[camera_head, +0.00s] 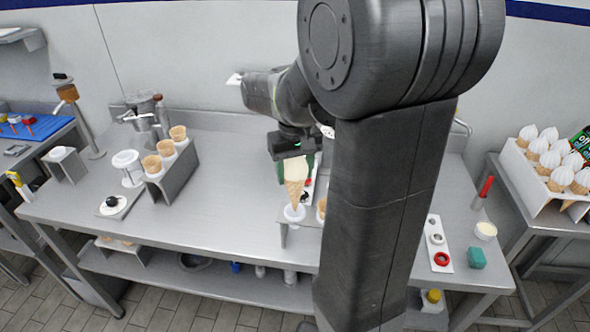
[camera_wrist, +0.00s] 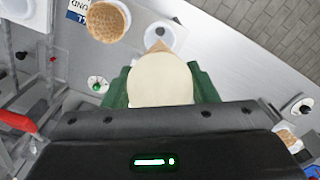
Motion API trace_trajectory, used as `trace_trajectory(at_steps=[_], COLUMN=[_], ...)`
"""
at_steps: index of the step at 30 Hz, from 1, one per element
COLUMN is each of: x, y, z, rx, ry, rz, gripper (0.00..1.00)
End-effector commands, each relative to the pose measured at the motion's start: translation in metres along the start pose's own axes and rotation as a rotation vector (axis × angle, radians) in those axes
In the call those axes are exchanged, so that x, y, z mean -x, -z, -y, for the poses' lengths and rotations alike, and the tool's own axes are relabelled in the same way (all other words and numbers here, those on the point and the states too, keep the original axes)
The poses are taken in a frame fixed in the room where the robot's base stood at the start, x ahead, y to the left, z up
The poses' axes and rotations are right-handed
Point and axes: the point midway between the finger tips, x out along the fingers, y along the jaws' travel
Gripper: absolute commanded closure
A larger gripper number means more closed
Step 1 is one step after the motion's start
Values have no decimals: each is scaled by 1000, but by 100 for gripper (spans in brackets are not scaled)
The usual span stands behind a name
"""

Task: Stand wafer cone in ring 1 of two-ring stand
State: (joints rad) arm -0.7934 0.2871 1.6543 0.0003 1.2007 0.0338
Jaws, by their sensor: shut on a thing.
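My gripper (camera_head: 296,168) has green fingers and is shut on the wafer cone (camera_head: 295,192), which hangs upright, tip down. In the wrist view the cone's pale, rounded top (camera_wrist: 160,82) sits between the green fingers (camera_wrist: 160,88), with its brown tip beyond. The two-ring stand (camera_head: 284,234) is below, partly hidden by my arm. A white ring (camera_head: 293,213) of it is right at the cone's tip; I cannot tell whether the tip is inside. It also shows in the wrist view (camera_wrist: 178,36). A tan wafer piece (camera_head: 321,206) stands beside it, also in the wrist view (camera_wrist: 107,20).
A holder (camera_head: 178,178) with several wafer cups stands to the left on the steel table (camera_head: 235,200). The table between holder and stand is clear.

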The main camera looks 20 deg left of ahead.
Motion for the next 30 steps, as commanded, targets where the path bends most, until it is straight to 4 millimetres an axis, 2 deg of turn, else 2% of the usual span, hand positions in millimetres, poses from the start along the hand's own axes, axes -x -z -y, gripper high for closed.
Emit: trace_trajectory(at_steps=[15,30], x=[-1,-15], y=[0,0], z=[0,0], rx=[0,0], ry=[0,0], rz=[0,0], gripper=[56,56])
